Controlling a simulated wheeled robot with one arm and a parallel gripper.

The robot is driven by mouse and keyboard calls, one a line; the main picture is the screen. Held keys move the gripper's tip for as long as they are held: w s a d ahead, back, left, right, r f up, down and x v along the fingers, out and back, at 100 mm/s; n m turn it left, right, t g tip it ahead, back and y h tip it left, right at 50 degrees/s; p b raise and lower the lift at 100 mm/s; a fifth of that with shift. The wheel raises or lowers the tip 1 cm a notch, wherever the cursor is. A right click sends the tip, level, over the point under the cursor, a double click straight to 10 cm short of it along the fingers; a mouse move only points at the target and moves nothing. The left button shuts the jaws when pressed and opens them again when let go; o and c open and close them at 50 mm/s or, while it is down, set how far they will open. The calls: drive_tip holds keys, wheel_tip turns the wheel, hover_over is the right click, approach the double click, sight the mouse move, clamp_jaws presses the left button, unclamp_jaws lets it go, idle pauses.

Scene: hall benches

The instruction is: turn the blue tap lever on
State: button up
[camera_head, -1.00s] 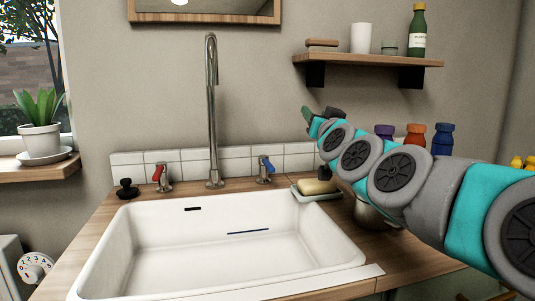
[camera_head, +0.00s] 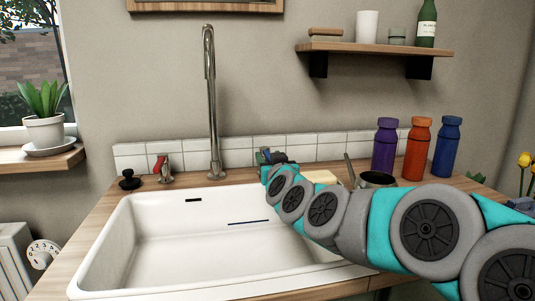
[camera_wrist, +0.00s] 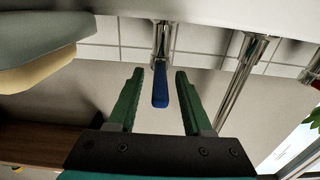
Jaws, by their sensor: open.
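The blue tap lever (camera_wrist: 160,86) points between the two green fingers of my gripper (camera_wrist: 160,73) in the wrist view, with a gap on each side. Its chrome stem (camera_wrist: 162,40) rises from the counter edge. In the head view my gripper (camera_head: 268,157) is at the tap right of the spout and mostly hides the blue lever. The gripper is open and holds nothing.
The tall chrome spout (camera_head: 211,110) and the red tap lever (camera_head: 160,163) stand to the left. A white sink (camera_head: 130,245) lies in front. Soap (camera_head: 320,176) sits close to my arm, and a pot (camera_head: 377,180) and purple (camera_head: 385,150), orange (camera_head: 416,152) and blue (camera_head: 447,150) bottles are to the right.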

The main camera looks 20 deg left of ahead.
drive_tip(key=shift+x, duration=1.35)
clamp_jaws()
idle(0.4)
